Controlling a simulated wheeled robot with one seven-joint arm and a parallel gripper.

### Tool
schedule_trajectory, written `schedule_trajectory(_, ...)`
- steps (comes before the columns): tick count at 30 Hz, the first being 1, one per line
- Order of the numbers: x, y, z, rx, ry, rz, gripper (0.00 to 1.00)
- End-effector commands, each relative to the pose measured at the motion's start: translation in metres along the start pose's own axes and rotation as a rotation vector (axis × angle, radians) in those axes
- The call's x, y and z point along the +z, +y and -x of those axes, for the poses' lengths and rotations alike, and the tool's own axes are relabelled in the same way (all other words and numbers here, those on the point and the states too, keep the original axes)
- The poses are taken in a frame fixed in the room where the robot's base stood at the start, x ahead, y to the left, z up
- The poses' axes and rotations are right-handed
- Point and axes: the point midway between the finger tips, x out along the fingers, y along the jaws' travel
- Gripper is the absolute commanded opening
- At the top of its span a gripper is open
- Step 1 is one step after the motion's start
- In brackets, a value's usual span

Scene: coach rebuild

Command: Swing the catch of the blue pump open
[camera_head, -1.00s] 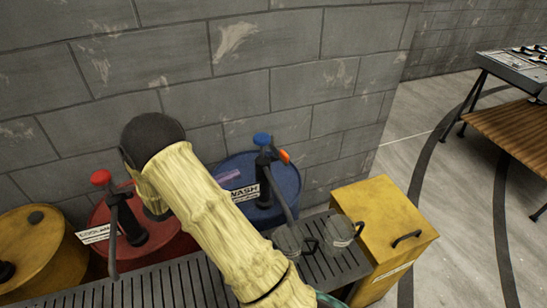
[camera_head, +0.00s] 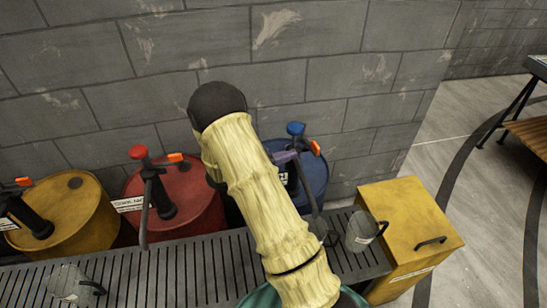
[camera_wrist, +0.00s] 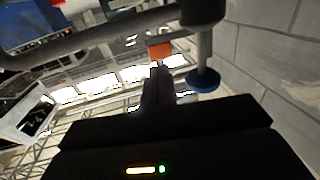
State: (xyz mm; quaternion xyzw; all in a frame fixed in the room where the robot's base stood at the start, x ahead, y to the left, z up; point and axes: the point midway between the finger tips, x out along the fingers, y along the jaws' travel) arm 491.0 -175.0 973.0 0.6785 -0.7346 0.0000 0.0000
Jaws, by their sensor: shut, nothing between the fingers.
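The blue pump stands on a blue drum (camera_head: 316,178), with a blue knob (camera_head: 296,129) on its dark post. Its orange catch (camera_head: 315,148) sticks out to the right of the post. In the wrist view the orange catch (camera_wrist: 160,49) sits just beyond my fingertips, and the blue knob (camera_wrist: 203,80) is to their right. My gripper (camera_head: 290,155) reaches out from behind my arm to the pump post, just left of the catch. Its dark fingers (camera_wrist: 158,72) are together and empty. Whether they touch the catch I cannot tell. My arm hides the drum's left part.
A red drum (camera_head: 188,195) and a yellow drum (camera_head: 75,205) carry similar pumps with orange catches. A slatted bench (camera_head: 190,265) runs in front, with a metal mug (camera_head: 360,231) near a yellow cabinet (camera_head: 405,225). A grey block wall (camera_head: 200,60) stands close behind.

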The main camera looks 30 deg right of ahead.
Motion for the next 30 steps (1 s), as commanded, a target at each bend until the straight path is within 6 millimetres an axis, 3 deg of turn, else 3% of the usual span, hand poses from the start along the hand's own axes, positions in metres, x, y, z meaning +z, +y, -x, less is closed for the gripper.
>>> schedule_trajectory(6,-0.002,0.001,-0.038,0.004,0.001,0.003,0.00)
schedule_trajectory(10,-0.001,0.001,-0.052,0.002,0.000,0.001,0.00)
schedule_trajectory(22,0.000,0.000,-0.057,0.000,0.000,0.000,0.00)
schedule_trajectory(30,0.000,0.004,-0.072,0.000,0.000,0.000,0.00)
